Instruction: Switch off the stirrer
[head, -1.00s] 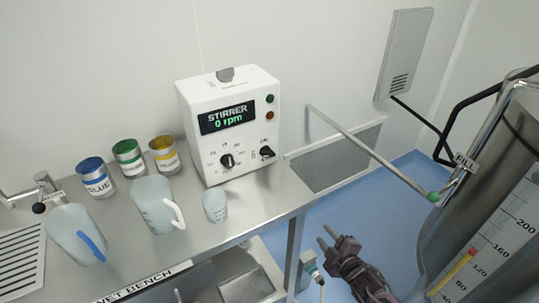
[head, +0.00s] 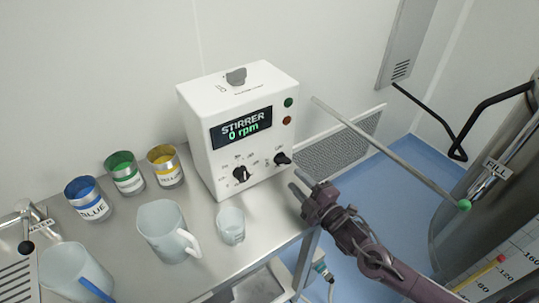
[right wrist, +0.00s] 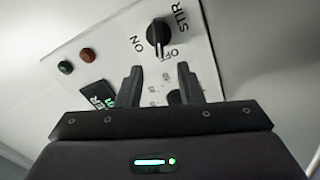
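The stirrer box (head: 212,165) is white and stands on the bench against the wall. Its display (head: 241,129) reads "STIRRER 0 rpm". Its right front knob (head: 282,159) is black; the right wrist view shows this knob (right wrist: 158,35) between the words ON and OFF, beside "STIR". A light line on it points down the picture; I cannot tell exactly which word it marks. My right gripper (head: 297,180) is open and empty, just in front of the box's lower right, apart from the knob. In the right wrist view its fingers (right wrist: 160,70) lie below the knob. My left gripper is not in view.
A second front knob (head: 241,174) sits left of the first. A small beaker (head: 231,226) and a jug (head: 160,228) stand before the box. Blue, green and yellow cans stand to the left. A rod with a green tip (head: 464,205) reaches out at right.

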